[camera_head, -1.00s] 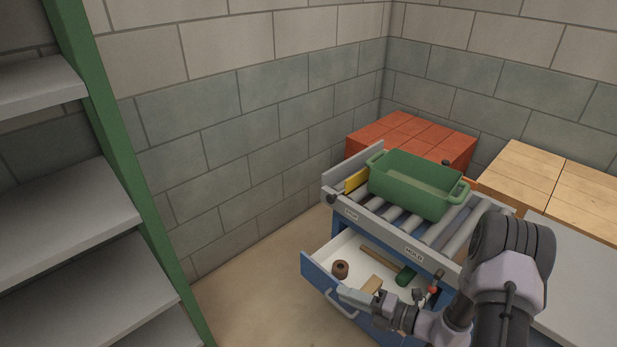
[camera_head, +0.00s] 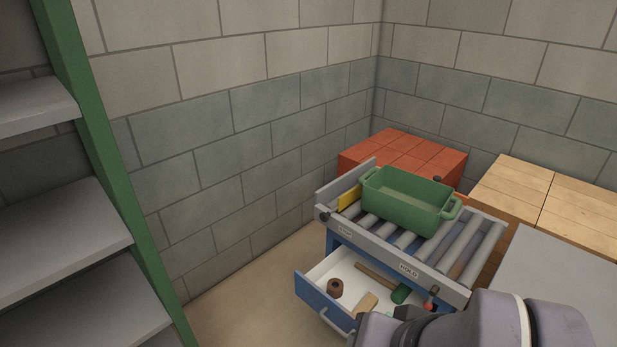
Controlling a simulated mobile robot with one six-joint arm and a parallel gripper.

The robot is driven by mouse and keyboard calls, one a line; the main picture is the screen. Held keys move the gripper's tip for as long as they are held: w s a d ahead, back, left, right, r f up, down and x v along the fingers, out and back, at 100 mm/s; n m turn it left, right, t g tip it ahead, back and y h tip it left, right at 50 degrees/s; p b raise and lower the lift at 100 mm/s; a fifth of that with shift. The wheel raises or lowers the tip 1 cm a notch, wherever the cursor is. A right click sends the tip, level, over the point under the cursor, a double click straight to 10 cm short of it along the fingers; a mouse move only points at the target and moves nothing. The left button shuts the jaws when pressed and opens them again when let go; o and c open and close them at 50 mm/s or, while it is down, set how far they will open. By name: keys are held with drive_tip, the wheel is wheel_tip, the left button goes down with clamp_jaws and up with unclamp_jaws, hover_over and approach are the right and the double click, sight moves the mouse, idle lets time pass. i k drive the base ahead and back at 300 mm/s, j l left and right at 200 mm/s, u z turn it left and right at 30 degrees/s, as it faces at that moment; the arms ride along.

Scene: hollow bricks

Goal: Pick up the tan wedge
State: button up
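The tan wedge (camera_head: 366,303) lies in the open white-lined drawer (camera_head: 324,272) of the blue-fronted roller stand. It is near the drawer's front, right of a brown ring-shaped piece (camera_head: 335,288). Its lower part is partly hidden by my arm. My arm's thick links fill the bottom right of the view, in front of the drawer. My gripper's fingers do not show in this frame, so I cannot see how they stand to the wedge.
A green bin (camera_head: 408,204) stands on the rollers above. Grey shelves (camera_head: 65,235) stand at left; the floor between is clear.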

sight(368, 303)
drive_tip(key=z, duration=0.35)
drive_tip(key=i+l, duration=0.25)
drive_tip(key=i, duration=0.15)
drive_tip(key=i+l, duration=0.3)
drive_tip(key=i, duration=0.15)
